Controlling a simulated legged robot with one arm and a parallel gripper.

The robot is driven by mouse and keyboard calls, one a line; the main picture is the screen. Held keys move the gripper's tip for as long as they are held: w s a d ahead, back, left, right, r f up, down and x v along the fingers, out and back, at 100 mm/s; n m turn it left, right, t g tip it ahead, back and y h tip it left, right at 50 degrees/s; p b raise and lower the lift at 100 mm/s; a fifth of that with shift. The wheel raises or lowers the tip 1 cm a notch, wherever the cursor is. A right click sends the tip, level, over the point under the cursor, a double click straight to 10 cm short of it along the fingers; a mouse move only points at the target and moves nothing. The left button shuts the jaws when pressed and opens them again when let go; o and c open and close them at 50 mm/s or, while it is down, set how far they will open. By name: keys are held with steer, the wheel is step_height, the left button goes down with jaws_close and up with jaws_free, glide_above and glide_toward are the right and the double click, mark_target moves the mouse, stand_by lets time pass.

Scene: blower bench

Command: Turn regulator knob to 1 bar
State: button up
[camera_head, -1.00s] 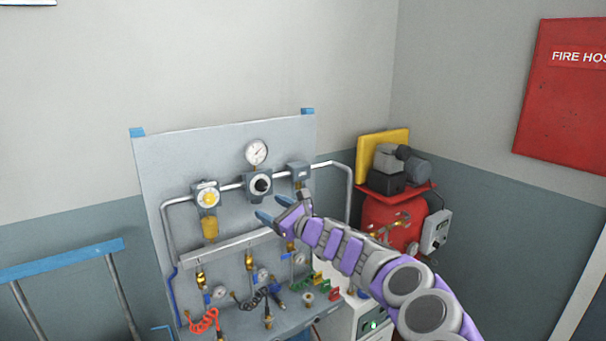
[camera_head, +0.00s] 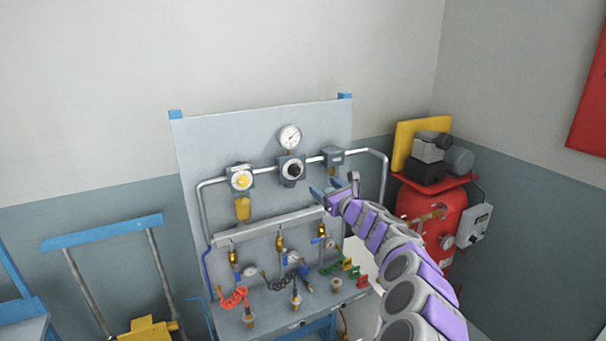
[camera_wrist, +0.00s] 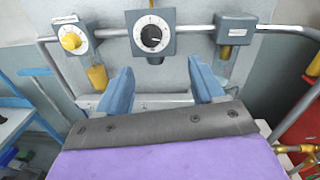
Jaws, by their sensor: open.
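The regulator is a grey-blue box with a black knob (camera_head: 292,170) on a white dial, on the grey panel. The same black knob (camera_wrist: 151,36) shows at the top middle of the wrist view, above the gap between my fingers. A round white gauge (camera_head: 290,137) stands above it; I cannot read its value. My gripper (camera_head: 325,190) is open and empty, below and to the right of the knob in the head view. In the wrist view my gripper's blue fingers (camera_wrist: 157,80) are wide apart and apart from the knob.
A unit with a yellow knob (camera_head: 241,180) sits left of the regulator, and a small grey box (camera_head: 333,157) sits right, joined by pipe. A lower rail (camera_head: 265,230) carries brass fittings and coloured hoses. A red compressor tank (camera_head: 425,209) stands at right.

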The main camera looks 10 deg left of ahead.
glide_toward(296, 171)
steer(key=p+x, duration=0.1)
steer(key=x, duration=0.2)
steer(key=p+x, duration=0.1)
steer(key=x, duration=0.2)
steer(key=shift+s+a+f, duration=0.1)
steer(key=shift+a+f, duration=0.15)
steer(key=shift+a, duration=0.15)
steer(key=shift+w+r, duration=0.2)
steer(key=shift+w, duration=0.1)
steer(key=shift+w+r+p, duration=0.15)
steer(key=shift+w+p, duration=0.1)
steer(key=shift+p, duration=0.1)
steer(key=shift+w+d+p, duration=0.35)
steer(key=shift+w+d, duration=0.1)
steer(key=shift+w+a+f, duration=0.1)
steer(key=shift+a+f, duration=0.1)
steer(key=shift+a, duration=0.95)
steer(key=shift+c, duration=0.3)
steer(key=shift+d+r, duration=0.1)
steer(key=shift+d, duration=0.55)
steer(key=c, duration=0.4)
steer(key=shift+a, duration=0.15)
steer(key=c, duration=0.6)
